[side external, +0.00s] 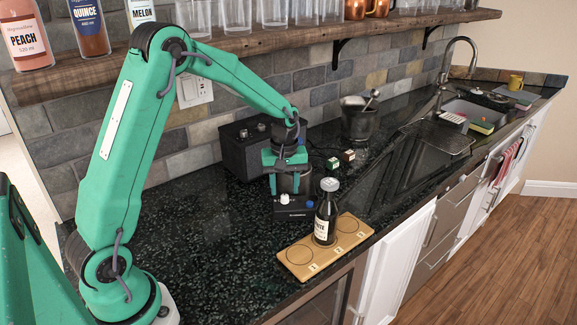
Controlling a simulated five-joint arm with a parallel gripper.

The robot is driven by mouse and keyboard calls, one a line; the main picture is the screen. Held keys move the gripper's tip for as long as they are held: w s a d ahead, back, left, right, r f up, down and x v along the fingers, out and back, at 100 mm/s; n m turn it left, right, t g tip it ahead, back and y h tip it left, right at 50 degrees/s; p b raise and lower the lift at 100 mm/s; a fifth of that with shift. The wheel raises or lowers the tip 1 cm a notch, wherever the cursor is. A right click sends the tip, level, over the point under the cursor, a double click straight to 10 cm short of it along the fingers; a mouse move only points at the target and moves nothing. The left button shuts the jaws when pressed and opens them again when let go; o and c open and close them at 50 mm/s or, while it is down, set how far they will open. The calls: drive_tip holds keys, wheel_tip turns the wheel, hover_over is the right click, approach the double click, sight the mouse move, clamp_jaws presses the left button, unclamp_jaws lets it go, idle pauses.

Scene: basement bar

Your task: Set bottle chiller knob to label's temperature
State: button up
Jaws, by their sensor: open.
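The knob's setting is too small to read. A dark bottle (326,212) with a white label and pale cap stands upright just right of the unit; its label's temperature cannot be read. My gripper (284,180) is open, pointing down above and just behind the knob. The fingertips are partly lost against the dark parts, so contact cannot be told.
The bottle stands on a wooden board (298,257) with numbered circles at the counter's front edge. A black box (243,150) is behind my gripper; two small blocks (348,155) and a metal bucket (360,119) are farther right. A wooden shelf (250,43) overhangs the back.

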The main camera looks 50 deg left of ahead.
sight(285, 199)
drive_tip(key=shift+f, duration=1.25)
clamp_jaws()
drive_tip(key=shift+m, duration=0.5)
drive_tip(key=m, duration=1.1)
